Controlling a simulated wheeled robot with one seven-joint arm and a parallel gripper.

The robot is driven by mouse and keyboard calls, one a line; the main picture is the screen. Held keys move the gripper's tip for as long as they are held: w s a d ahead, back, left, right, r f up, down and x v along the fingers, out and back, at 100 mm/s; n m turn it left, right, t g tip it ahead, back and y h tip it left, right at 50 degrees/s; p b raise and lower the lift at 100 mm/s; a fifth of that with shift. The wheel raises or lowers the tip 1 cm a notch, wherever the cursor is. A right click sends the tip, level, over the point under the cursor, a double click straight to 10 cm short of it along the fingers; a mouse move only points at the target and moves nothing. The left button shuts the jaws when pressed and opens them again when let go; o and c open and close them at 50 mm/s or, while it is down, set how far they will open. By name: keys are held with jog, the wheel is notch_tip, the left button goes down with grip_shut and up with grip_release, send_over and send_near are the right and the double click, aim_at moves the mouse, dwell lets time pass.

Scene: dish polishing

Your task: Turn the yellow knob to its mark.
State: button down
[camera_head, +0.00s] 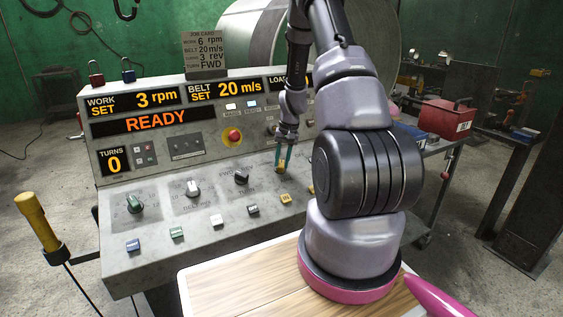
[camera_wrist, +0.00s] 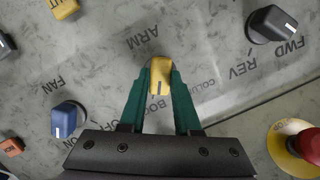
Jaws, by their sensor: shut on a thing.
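The yellow knob (camera_wrist: 159,70) sits between the green fingers of my gripper (camera_wrist: 159,80) in the wrist view. The fingers are shut on its two sides. In the head view my gripper (camera_head: 283,160) reaches down onto the sloped console (camera_head: 160,255), and the yellow knob (camera_head: 281,168) shows small between the fingertips.
A black FWD/REV knob (camera_wrist: 273,24), a blue FAN knob (camera_wrist: 68,119) and a red stop button (camera_wrist: 308,146) surround it in the wrist view. The console display (camera_head: 155,122) reads READY. A job card (camera_head: 205,52) stands above. Coloured buttons line the console front.

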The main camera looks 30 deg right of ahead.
aim_at(288, 172)
jog(key=shift+m, duration=0.9)
jog(key=c, duration=0.6)
grip_release()
jog(key=shift+y, duration=0.3)
jog(key=v, duration=1)
jog(key=shift+s+r, duration=0.25)
jog(key=shift+r, duration=0.1)
